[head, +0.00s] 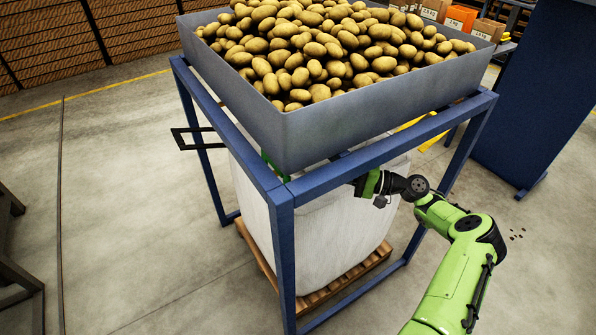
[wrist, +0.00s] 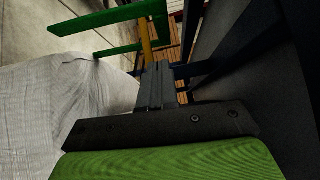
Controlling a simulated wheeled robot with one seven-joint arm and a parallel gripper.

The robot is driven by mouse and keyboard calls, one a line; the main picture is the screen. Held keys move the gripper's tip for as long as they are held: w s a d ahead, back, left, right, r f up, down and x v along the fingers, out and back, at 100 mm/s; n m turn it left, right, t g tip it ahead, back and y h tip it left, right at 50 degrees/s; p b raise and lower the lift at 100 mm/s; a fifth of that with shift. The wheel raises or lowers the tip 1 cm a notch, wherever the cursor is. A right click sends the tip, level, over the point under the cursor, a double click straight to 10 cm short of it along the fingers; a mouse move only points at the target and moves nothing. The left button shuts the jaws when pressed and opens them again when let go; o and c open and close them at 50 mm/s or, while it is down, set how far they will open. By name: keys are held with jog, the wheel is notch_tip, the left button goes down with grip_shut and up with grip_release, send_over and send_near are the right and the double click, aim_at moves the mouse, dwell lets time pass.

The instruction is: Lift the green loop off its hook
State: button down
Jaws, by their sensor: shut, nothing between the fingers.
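The green loop (wrist: 100,17) is at the upper left of the wrist view, with two long bars joined by a short bar at their right end. A yellow piece (wrist: 147,52), perhaps the hook, meets the loop near that end. Whether the loop rests on it I cannot tell. In the head view only a small part of the green loop (head: 273,166) shows, below the hopper's near corner. My gripper (wrist: 157,68) is shut and empty, with its fingertips just below the yellow piece in the picture. In the head view its fingers are mostly hidden behind the blue frame.
A grey hopper (head: 300,125) full of potatoes (head: 330,60) stands on a blue frame (head: 283,230). A white bulk bag (head: 330,235) hangs below, above a wooden pallet (head: 325,290). A dark rectangular bracket (head: 188,147) juts out left. The floor at left is mostly clear.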

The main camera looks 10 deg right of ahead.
jog(key=w+a, duration=0.2)
jog(key=a, duration=0.8)
jog(key=shift+r, duration=0.15)
